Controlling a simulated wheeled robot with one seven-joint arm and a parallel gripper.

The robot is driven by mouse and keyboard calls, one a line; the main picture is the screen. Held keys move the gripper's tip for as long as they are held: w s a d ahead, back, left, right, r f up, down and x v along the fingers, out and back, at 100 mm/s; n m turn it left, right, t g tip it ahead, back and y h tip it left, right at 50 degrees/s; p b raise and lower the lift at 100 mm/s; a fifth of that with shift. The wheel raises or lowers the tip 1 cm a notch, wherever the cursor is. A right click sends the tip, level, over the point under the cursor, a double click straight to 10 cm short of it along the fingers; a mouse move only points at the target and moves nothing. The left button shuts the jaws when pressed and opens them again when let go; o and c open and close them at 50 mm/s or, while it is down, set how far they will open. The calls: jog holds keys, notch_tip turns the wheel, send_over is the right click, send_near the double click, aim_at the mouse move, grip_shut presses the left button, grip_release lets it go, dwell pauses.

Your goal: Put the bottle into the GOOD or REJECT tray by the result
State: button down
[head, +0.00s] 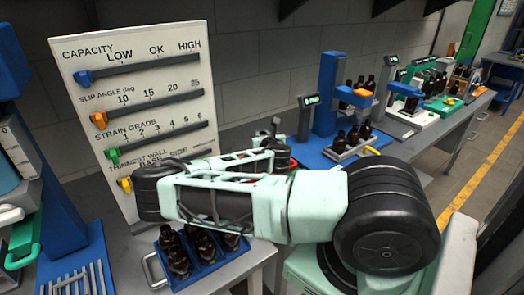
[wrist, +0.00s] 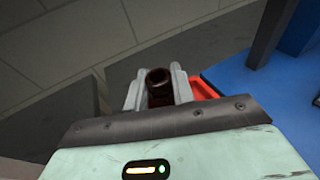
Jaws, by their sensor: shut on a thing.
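In the wrist view, my gripper (wrist: 158,92) is shut on a dark amber bottle (wrist: 158,76), its round open mouth showing between the two fingers. The bottle's lower part is hidden. A red tray edge (wrist: 204,89) shows just right of the fingers, apart from the bottle as far as I can tell. In the head view my arm crosses the middle and hides most of the gripper and the held bottle. Only slivers of red and green show behind the arm; I cannot read any tray label.
A white board (head: 130,85) with CAPACITY, SLIP ANGLE, STRAIN GRADE and THINNEST WALL sliders stands at left, all markers near the left ends. A blue crate of amber bottles (head: 203,272) sits in front. A blue press (head: 328,95) and a bottle rack (head: 345,152) stand further back.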

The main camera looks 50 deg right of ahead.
jog(key=shift+f+p, duration=0.65)
jog(key=shift+f, duration=2.2)
jog(key=shift+f, duration=0.15)
jog(key=c, duration=1.2)
grip_release()
jog(key=shift+r, duration=0.3)
jog(key=b+v, duration=0.3)
jog(key=v, duration=0.9)
jog(key=shift+f+b, duration=0.1)
jog(key=shift+b, duration=0.3)
